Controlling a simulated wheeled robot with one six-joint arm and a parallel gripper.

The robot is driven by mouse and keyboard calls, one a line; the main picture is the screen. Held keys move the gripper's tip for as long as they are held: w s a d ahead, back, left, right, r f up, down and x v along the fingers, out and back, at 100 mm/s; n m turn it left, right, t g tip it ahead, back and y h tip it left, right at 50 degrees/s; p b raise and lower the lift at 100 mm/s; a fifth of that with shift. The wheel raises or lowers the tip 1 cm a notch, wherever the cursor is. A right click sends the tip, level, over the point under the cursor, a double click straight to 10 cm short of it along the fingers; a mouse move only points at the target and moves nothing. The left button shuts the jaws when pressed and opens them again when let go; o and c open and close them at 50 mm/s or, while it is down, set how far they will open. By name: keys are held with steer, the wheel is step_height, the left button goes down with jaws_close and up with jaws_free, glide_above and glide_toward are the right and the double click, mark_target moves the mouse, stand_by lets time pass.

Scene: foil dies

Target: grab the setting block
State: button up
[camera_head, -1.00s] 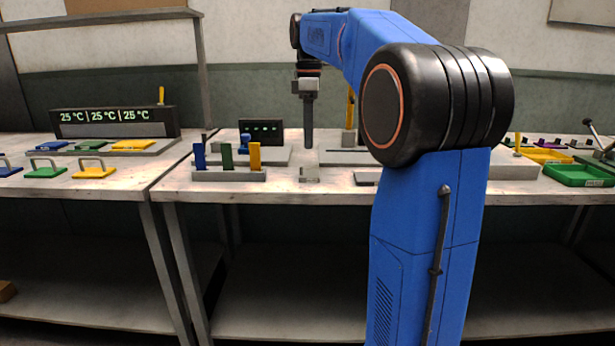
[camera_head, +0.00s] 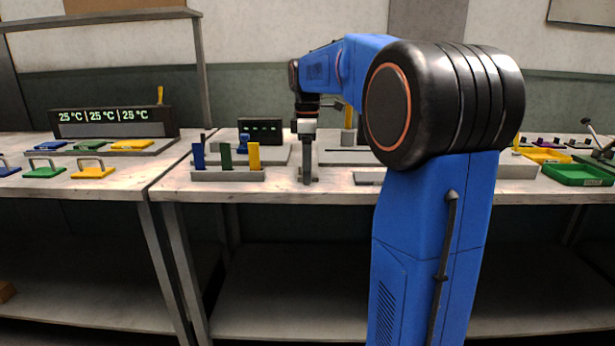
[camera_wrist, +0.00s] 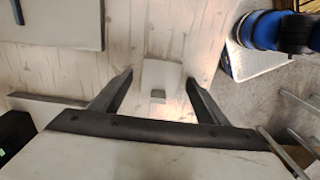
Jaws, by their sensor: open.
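The setting block, which I take to be the small pale grey block (camera_head: 316,180), sits near the front edge of the bench, mostly hidden behind my gripper in the head view. My gripper (camera_head: 307,181) points straight down at it. In the wrist view, the pale block (camera_wrist: 161,74) with a small darker grey part lies between the two spread fingers of my gripper (camera_wrist: 160,80). Gaps show on both sides, and the fingers do not appear to touch it. My gripper is open and empty.
A grey rack with blue, green and yellow upright pieces (camera_head: 227,174) stands close left of my gripper. A dark display box (camera_head: 261,131) is behind. A flat grey plate (camera_head: 345,157) lies behind to the right. A green tray (camera_head: 577,175) is far right.

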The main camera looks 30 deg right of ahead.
steer(key=c, duration=1.4)
